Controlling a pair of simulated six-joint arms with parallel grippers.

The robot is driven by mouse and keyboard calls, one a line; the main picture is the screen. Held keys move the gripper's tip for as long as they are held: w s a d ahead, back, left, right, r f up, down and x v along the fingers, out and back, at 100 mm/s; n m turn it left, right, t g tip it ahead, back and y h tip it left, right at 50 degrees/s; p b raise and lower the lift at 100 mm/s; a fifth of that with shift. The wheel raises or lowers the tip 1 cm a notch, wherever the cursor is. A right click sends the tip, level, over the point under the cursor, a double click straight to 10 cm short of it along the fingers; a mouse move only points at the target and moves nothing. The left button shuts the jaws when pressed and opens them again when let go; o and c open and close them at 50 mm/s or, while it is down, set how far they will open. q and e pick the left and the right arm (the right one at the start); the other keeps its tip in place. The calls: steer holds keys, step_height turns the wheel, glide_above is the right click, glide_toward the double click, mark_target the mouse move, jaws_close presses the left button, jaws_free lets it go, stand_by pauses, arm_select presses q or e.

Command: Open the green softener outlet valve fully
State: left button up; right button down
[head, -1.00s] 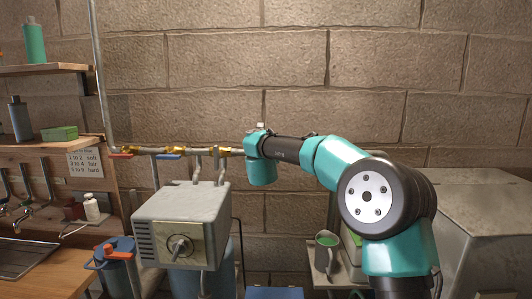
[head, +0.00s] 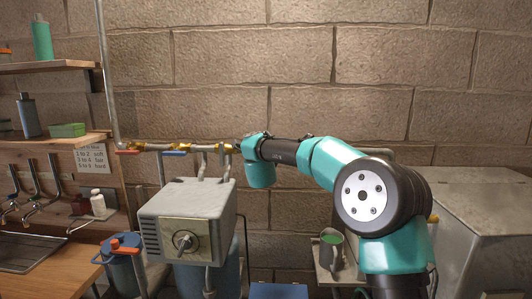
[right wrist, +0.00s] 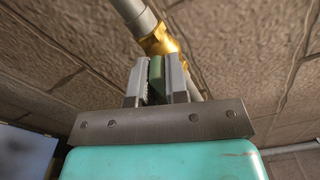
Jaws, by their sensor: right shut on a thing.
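The green valve handle (right wrist: 156,72) is between the two fingers of my right gripper (right wrist: 160,68) in the right wrist view. The fingers are shut on it. The brass valve body (right wrist: 158,42) sits just beyond the fingertips on a grey pipe (right wrist: 135,12). In the head view my right wrist hides the green handle and the fingers at the right end of the pipe run. I cannot tell how far the handle is turned. My left gripper is in neither view.
The pipe run on the wall also carries a red-handled valve (head: 127,152) and a blue-handled valve (head: 173,153). Below it stands a grey control box (head: 187,222). A mug (head: 331,250) is on a small shelf at right, beside a large metal box (head: 490,215).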

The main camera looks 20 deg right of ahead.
steer(key=shift+f+n, duration=0.25)
steer(key=shift+n, duration=0.85)
steer(key=shift+f+n, duration=0.25)
steer(key=shift+n, duration=0.85)
steer(key=c, duration=1.1)
jaws_free()
steer(key=shift+a, duration=0.1)
steer(key=v, duration=1.7)
steer(key=shift+s, duration=0.2)
